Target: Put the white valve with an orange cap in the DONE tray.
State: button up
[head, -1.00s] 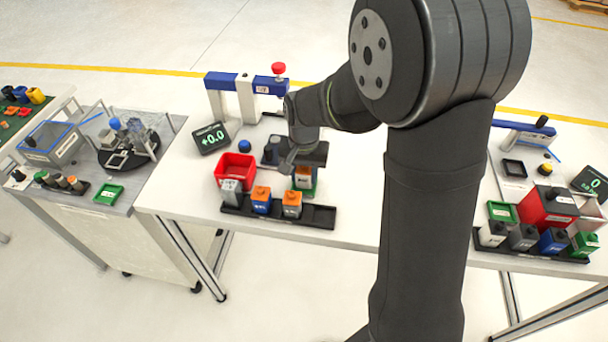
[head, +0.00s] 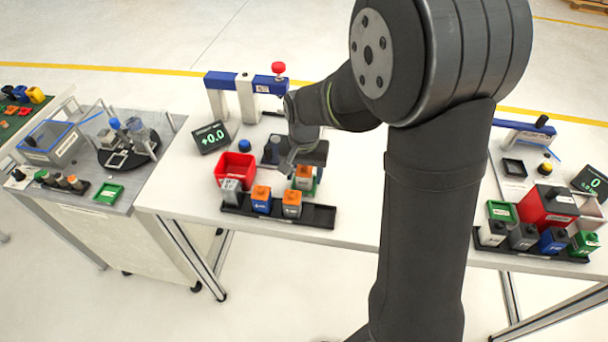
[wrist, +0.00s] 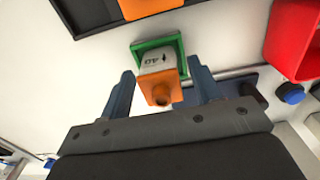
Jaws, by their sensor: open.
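The white valve with an orange cap (wrist: 157,78) stands in a small green tray (wrist: 171,46) in the wrist view. In the head view its orange cap (head: 304,171) shows just behind the black rack, with the green tray (head: 315,186) partly visible around it. No DONE lettering is readable on this tray. My gripper (wrist: 158,82) is open, with one finger on each side of the valve and gaps visible between. In the head view my gripper (head: 288,165) is beside the capped valve, partly hidden by its own wrist.
A black rack (head: 318,216) in front holds a grey-white valve (head: 231,190), a blue one (head: 261,199) and a grey one (head: 291,205), the latter two orange-capped. A red bin (head: 235,168), a display (head: 210,137) and a blue press frame (head: 245,83) stand nearby.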

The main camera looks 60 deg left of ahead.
notch_tip(320, 180, up, 11)
jog(key=shift+r, duration=0.1)
dwell(0.4)
notch_tip(320, 180, down, 12)
jog(key=shift+f, duration=0.1)
jog(key=shift+a+r, duration=0.1)
jog(key=shift+r, duration=1.8)
